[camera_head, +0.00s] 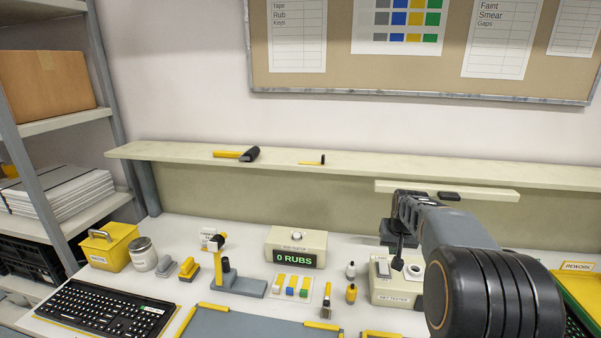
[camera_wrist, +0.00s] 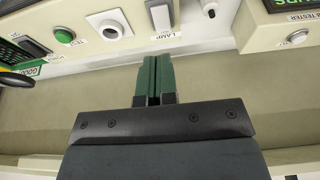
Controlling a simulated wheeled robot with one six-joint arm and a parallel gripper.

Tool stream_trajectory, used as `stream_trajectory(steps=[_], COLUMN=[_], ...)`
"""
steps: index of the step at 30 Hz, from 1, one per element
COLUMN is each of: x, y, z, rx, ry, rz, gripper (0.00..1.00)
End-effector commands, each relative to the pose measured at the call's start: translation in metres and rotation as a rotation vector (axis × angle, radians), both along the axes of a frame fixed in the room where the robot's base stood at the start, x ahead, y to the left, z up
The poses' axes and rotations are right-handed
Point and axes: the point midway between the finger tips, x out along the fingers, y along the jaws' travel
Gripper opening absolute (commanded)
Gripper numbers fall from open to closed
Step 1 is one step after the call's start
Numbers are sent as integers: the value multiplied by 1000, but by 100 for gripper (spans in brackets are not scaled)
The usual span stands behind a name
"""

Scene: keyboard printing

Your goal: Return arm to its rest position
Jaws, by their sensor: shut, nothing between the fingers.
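My arm (camera_head: 455,235) reaches in from the right of the head view, with its dark wrist end over the back right of the bench. In the wrist view my gripper (camera_wrist: 158,62) is shut, its two green fingers pressed together and empty. The fingers point toward a cream box with a lamp switch (camera_wrist: 160,18), a round white socket (camera_wrist: 110,25) and a green button (camera_wrist: 64,36). I cannot tell whether they touch it. In the head view my arm partly hides the key tester box (camera_head: 385,292).
A keyboard (camera_head: 100,312) lies at the front left. A rub counter (camera_head: 296,245) reading 0 RUBS, a yellow bin (camera_head: 108,247), a jar (camera_head: 142,254) and small bottles (camera_head: 351,293) stand on the bench. A shelf (camera_head: 400,167) runs behind.

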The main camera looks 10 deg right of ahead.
Motion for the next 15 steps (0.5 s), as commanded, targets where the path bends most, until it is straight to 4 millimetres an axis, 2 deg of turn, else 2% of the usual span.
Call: stream_trajectory(steps=[1, 4, 9, 15], x=[-11, -44, -114, -188], y=[3, 21, 69, 115], z=[-14, -22, -15, -11], rx=[12, 25, 25, 10], ry=[38, 84, 109, 82], rz=[-3, 4, 66, 160], gripper=[0, 0, 0, 0])
